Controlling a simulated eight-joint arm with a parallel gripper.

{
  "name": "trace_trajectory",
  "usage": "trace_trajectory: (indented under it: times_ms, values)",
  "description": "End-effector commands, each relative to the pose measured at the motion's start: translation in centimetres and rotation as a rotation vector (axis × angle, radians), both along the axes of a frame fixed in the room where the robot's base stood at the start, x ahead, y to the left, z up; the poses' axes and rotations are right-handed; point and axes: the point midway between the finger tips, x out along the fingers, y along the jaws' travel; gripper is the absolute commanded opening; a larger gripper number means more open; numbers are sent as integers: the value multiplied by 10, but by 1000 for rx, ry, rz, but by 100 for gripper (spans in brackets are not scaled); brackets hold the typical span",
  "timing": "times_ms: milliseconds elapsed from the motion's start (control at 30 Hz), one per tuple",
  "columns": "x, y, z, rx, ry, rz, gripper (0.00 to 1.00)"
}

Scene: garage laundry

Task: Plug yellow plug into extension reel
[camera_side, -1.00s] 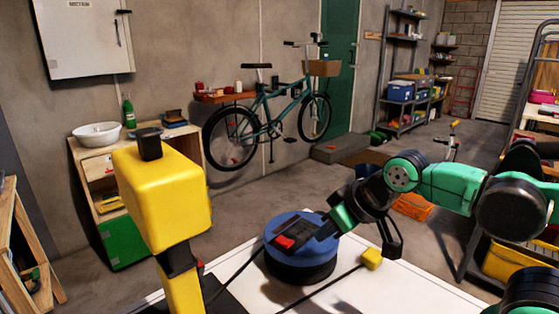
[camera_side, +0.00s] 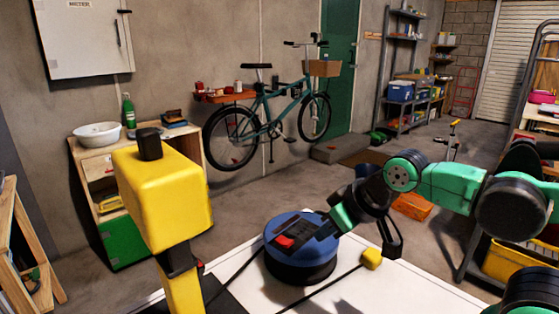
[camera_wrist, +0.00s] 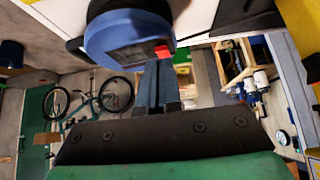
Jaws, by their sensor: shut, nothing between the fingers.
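The extension reel (camera_side: 287,268) is a squat round drum with a blue top, dark sides and a red part on its dark panel. It stands on the white tabletop; its blue rim and red part also show at the top of the wrist view (camera_wrist: 108,45). The small yellow plug (camera_side: 371,258) lies on the tabletop to the right of the reel, apart from it, with a black cable running to the lower left. My gripper (camera_side: 323,232) is shut and empty, with its tips over or near the right side of the reel top; whether they touch it is unclear. It also shows in the wrist view (camera_wrist: 155,85).
A big yellow body with a black cap (camera_side: 165,190) stands in the left foreground. Black cables cross the white tabletop (camera_side: 410,290), whose right front part is bare. A bicycle (camera_side: 270,115), a cabinet with a white basin (camera_side: 97,134) and shelves stand well behind.

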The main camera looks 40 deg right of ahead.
Motion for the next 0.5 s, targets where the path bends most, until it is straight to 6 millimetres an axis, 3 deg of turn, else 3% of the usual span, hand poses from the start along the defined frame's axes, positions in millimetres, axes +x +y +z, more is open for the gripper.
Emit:
trace_trajectory:
  times_ms: [200,267,500]
  values:
    - [0,0,0,0,0,0,0]
    - [0,0,0,0,0,0,14]
    - [0,0,0,0,0,0,82]
